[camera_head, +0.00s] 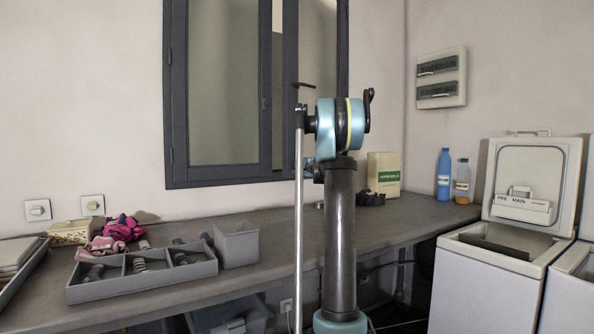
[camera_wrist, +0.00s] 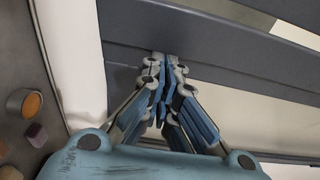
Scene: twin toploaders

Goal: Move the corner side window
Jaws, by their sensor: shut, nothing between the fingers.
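The window (camera_head: 176,95) is set in the back wall, with a dark grey frame and pale panes. Its left sash (camera_head: 222,90) shows in full; its right part is partly hidden by my arm. A dark handle (camera_head: 305,85) sticks out near the middle of the frame. My gripper (camera_wrist: 160,72) has its blue-padded fingers together and empty. Its tips are at a dark grey frame bar (camera_wrist: 205,55) in the wrist view; I cannot tell whether they touch it. In the head view my gripper cannot be made out.
A long grey counter (camera_head: 280,230) runs below the window. It carries a divided tray (camera_head: 140,283), a grey bin (camera_head: 236,246), pink cloth (camera_head: 118,232), a carton (camera_head: 384,174) and two bottles (camera_head: 444,175). An open-lidded toploader (camera_head: 485,290) stands at right.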

